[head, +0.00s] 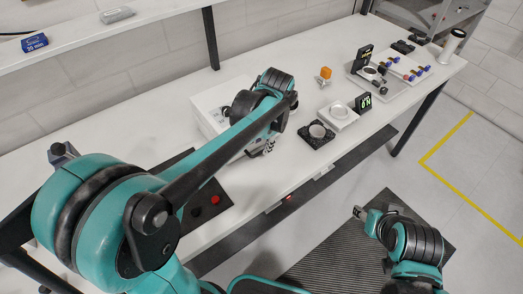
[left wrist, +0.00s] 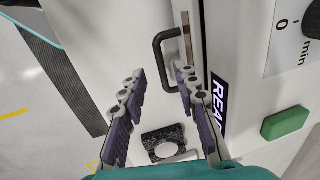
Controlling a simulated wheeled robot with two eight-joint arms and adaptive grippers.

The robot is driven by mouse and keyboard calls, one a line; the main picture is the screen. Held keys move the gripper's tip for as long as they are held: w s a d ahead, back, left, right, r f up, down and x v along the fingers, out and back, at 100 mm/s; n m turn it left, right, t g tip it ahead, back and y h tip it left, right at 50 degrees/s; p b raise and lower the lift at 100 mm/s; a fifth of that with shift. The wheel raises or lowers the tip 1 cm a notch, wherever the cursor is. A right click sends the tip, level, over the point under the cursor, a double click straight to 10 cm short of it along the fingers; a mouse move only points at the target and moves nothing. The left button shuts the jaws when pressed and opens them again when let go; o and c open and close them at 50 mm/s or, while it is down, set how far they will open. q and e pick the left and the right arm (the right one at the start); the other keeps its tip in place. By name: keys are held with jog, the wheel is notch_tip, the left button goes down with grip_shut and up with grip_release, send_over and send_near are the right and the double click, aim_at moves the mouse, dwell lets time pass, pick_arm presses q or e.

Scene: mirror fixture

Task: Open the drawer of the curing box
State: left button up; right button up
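The curing box (head: 207,107) is a white box on the table, mostly hidden behind my left arm in the head view. In the left wrist view its white front shows a black drawer handle (left wrist: 158,52), a dark display reading "REA…" (left wrist: 219,100), a green button (left wrist: 285,123) and a dial (left wrist: 310,25). The drawer looks shut. My left gripper (left wrist: 160,72) is open and empty, its fingertips just short of the handle, one to each side; it also shows in the head view (head: 268,147). My right gripper (head: 359,212) is off the table at lower right, too small to judge.
A black block with a round disc (head: 317,132) and a white scale (head: 339,114) stand right of the box. An orange piece (head: 325,73) and a tray of small parts (head: 391,87) lie farther right. A shelf (head: 150,10) runs above the table's back.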

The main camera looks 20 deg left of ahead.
aim_at(261, 152)
pick_arm(q)
jog(key=f, duration=0.2)
jog(key=f+b, duration=0.1)
jog(key=f, duration=0.1)
jog(key=shift+w+a, duration=0.25)
jog(key=shift+a, duration=0.1)
grip_shut()
jog(key=shift+d, duration=0.1)
jog(key=s+d+p, duration=0.3)
jog(key=s+d, duration=0.7)
jog(key=d, duration=0.2)
jog(key=shift+d, duration=0.35)
